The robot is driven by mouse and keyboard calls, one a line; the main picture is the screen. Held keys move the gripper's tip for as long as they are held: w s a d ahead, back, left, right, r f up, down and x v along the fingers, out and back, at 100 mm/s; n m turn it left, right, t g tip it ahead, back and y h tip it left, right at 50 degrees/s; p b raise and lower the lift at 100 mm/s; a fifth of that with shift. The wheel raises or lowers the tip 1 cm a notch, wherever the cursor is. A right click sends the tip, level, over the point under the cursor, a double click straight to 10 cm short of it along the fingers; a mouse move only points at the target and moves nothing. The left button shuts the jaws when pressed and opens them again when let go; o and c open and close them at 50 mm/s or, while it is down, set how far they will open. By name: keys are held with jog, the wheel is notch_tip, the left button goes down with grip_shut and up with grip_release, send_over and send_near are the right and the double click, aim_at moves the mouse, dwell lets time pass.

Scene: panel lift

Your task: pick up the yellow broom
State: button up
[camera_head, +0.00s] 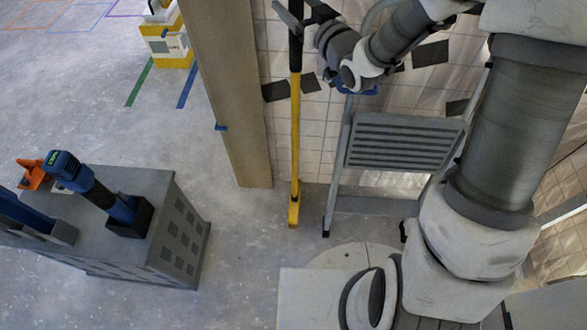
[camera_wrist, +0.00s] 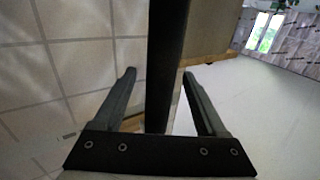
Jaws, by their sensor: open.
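The yellow broom (camera_head: 295,130) stands upright near the tiled wall in the head view. Its lower shaft and foot are yellow and its upper handle is black. My gripper (camera_head: 296,18) is at the black upper handle, near the top edge of the head view. In the wrist view, the dark handle (camera_wrist: 161,60) runs vertically between the two open fingers of my gripper (camera_wrist: 160,76). A gap shows on each side of it, and contact cannot be made out. The top of the broom is out of the head view.
A grey step ladder (camera_head: 403,140) stands just right of the broom. A tan wooden post (camera_head: 229,90) is close on its left. A grey cabinet (camera_head: 181,232) with a blue and black tool (camera_head: 95,190) stands at lower left. The floor between cabinet and post is clear.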

grip_shut()
jog(key=shift+r, duration=0.1)
dwell(0.3)
